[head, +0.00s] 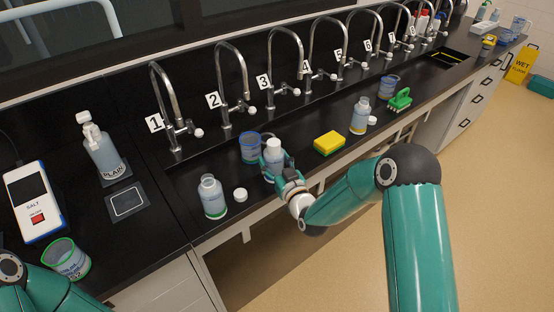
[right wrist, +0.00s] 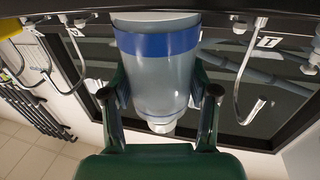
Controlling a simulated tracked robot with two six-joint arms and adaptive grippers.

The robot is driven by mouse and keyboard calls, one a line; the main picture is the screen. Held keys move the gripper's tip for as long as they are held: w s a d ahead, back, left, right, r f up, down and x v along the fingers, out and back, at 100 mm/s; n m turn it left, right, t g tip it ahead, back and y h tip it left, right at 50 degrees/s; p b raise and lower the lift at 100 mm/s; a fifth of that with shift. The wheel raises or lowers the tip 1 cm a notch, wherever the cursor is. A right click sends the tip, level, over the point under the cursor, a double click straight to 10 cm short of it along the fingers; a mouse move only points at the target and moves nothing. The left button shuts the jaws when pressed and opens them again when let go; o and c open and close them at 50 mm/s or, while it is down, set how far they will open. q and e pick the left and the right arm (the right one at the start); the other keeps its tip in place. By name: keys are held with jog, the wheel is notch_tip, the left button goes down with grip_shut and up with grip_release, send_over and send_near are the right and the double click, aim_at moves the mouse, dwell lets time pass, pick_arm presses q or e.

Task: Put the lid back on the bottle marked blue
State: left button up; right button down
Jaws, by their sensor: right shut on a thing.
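My right gripper (head: 277,168) is shut on a clear bottle (head: 273,157) with a blue band, which shows large in the right wrist view (right wrist: 158,75). A finger lies on each side of it. The bottle looks upright, with a white lid (head: 273,144) apparently on its top; its base is hidden, so I cannot tell if it touches the counter. An open bottle (head: 212,199) stands to the left with a loose white lid (head: 240,194) beside it. Another open bottle (head: 359,117) stands to the right, with a white lid (head: 372,120) next to it. My left gripper is out of view.
A blue-rimmed beaker (head: 250,150) stands just behind the held bottle. A yellow sponge (head: 329,143), a green brush (head: 400,99) and another beaker (head: 388,87) are to the right. Numbered taps (head: 170,110) line the back. A green-rimmed beaker (head: 66,258) stands front left.

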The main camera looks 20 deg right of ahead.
jog(key=shift+c, duration=1.6)
grip_release()
jog(key=shift+f, duration=0.1)
jog(key=shift+s, duration=0.3)
jog(key=shift+s+d+b, duration=0.25)
jog(key=shift+s+b, duration=0.4)
jog(key=shift+s, duration=1.25)
jog(key=shift+s+d+b, duration=0.25)
jog(key=shift+s+b, duration=0.4)
jog(key=shift+s, duration=1.25)
jog(key=shift+s+d+b, duration=0.25)
jog(key=shift+s+b, duration=0.4)
jog(key=shift+s, duration=1.25)
